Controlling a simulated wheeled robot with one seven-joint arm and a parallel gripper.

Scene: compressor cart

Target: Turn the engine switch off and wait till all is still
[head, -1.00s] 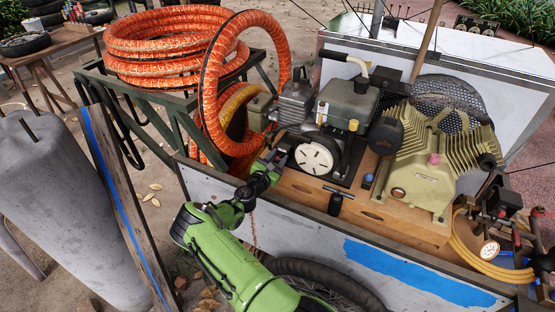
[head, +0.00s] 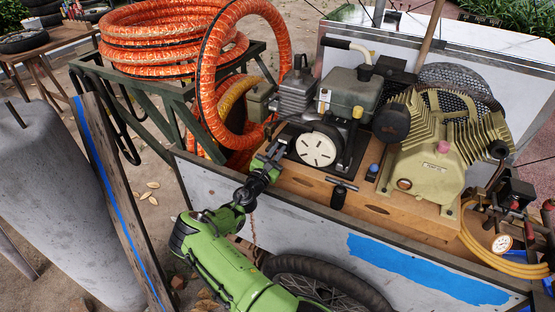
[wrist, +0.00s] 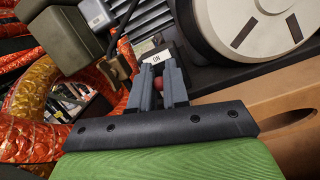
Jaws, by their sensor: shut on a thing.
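The engine (head: 350,98) sits on the cart's wooden deck, with a round cream slotted disc (head: 316,149) facing me. In the wrist view, the engine switch shows as a small red piece (wrist: 160,85) between my fingers, and a white "ON" label (wrist: 157,57) shows just beyond it. My gripper (wrist: 159,78) is shut on the switch at the disc's left. In the head view, my gripper (head: 273,154) reaches in over the cart's near wall, and the switch is too small to make out.
Orange hose coils (head: 170,35) lie on a green rack at left, with one loop beside the engine. The yellow-green compressor (head: 440,150) stands to the right. A pressure gauge (head: 501,243) and yellow hose are at the far right. A blue-edged plank (head: 115,200) leans at left.

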